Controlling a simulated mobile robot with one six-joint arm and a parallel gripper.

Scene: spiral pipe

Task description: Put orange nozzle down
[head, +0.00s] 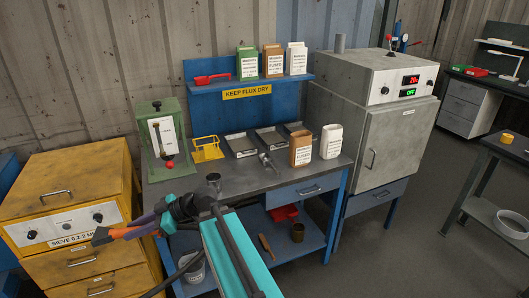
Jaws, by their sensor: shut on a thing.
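My gripper (108,235) is at the lower left, at the end of my teal arm, in front of the yellow sieve cabinet. It is shut on a slim orange piece (133,233), which I take to be the orange nozzle. The piece lies roughly level and points left. It is small, and the fingers and wrist partly cover it, so its exact shape and the grip are hard to tell. It appears held in the air, with no surface clearly touching it.
The grey-topped workbench (225,182) holds trays, a yellow frame (206,149), a brown bag (301,148) and a white bag (331,141). The yellow cabinet (75,170) stands left and a grey oven (395,130) right. Some bench top near its front edge is bare.

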